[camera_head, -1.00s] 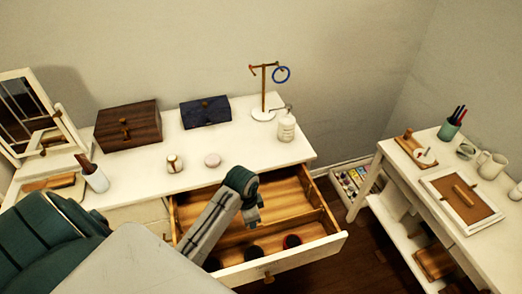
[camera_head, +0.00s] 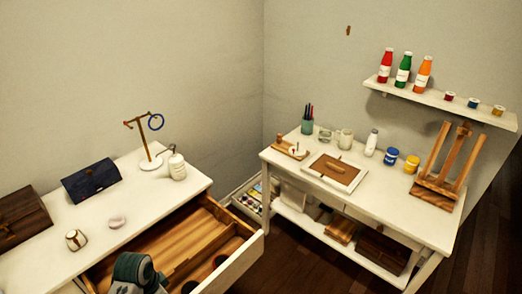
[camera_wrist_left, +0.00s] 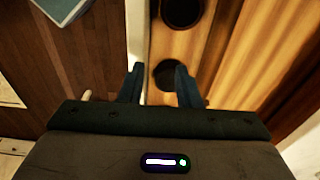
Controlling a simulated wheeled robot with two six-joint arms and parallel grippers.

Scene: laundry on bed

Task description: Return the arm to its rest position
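My left arm's teal and grey wrist (camera_head: 138,272) shows at the bottom of the head view, over the open wooden drawer (camera_head: 168,240). Its fingertips cannot be made out there. In the left wrist view my left gripper (camera_wrist_left: 160,82) has its two dark fingers apart. A dark round thing (camera_wrist_left: 168,74) shows between and beyond them, apparently in the drawer below, and nothing is seen gripped. My right arm and gripper are not in view.
The white dresser top holds a brown box (camera_head: 22,218), a blue box (camera_head: 91,181), a ring stand (camera_head: 149,163) and a white bottle (camera_head: 177,167). A white side table (camera_head: 385,208) stands right, with a wall shelf (camera_head: 440,101) above. Dark floor (camera_head: 310,265) lies between.

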